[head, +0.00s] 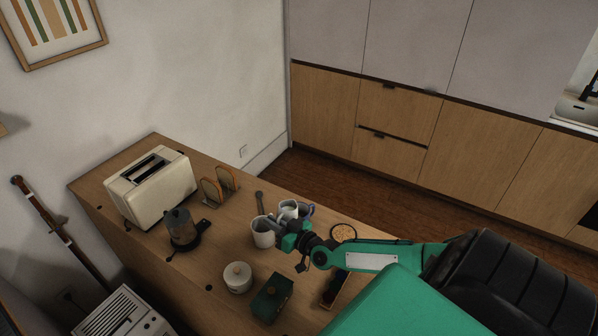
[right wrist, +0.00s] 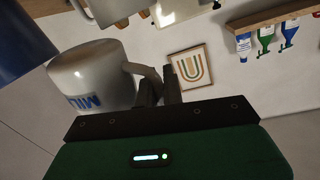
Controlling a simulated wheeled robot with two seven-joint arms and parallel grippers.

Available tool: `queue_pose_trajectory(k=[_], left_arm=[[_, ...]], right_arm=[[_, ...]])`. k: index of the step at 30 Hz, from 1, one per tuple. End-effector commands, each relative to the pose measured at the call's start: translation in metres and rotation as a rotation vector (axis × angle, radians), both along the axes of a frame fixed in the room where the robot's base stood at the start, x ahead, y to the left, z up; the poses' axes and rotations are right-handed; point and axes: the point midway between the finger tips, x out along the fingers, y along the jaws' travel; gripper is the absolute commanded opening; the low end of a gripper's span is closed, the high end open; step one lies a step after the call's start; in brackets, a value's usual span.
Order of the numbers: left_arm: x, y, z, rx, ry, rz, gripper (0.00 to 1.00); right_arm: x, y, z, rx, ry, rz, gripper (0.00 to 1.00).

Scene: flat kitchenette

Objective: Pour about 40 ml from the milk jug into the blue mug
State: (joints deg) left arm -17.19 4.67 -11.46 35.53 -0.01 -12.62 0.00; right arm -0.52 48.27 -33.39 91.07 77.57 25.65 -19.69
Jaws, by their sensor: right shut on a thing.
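The milk jug (right wrist: 95,80), pale with blue lettering, fills the left of the right wrist view, partly cut off by my gripper's body. My right gripper (right wrist: 160,88) is shut on its handle. In the head view the jug (head: 288,207) shows just beyond my right gripper (head: 284,228), close to the blue mug (head: 308,210), which is partly hidden behind it. The blue mug (right wrist: 22,35) is also at the left edge of the wrist view. I see no stream of milk, and the jug's exact tilt is unclear. My left gripper is not in view.
A white mug (head: 262,236) stands close to my right gripper. A toaster (head: 152,187), toast rack (head: 219,187), moka pot (head: 182,228), white lidded pot (head: 237,279) and green box (head: 271,299) share the wooden counter. A round cork-coloured disc (head: 343,232) lies beyond my arm.

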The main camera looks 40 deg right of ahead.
Motion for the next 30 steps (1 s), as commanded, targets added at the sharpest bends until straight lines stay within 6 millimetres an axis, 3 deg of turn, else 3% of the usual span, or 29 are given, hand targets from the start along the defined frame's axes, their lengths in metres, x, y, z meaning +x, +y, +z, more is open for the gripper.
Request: queue_pose_trajectory(k=[6, 13, 18, 30], left_arm=[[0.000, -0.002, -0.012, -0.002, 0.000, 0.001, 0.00], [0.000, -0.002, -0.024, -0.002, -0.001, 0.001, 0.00], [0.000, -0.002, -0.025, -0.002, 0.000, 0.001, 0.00], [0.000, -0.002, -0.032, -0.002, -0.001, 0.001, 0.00]], right_arm=[[0.005, -0.013, -0.001, 0.128, 0.049, 0.000, 0.00], [0.011, -0.027, 0.015, 0.263, 0.099, 0.001, 0.00], [0.014, -0.036, 0.033, 0.336, 0.126, 0.000, 0.00], [0.017, -0.043, 0.046, 0.408, 0.154, 0.000, 0.00]])
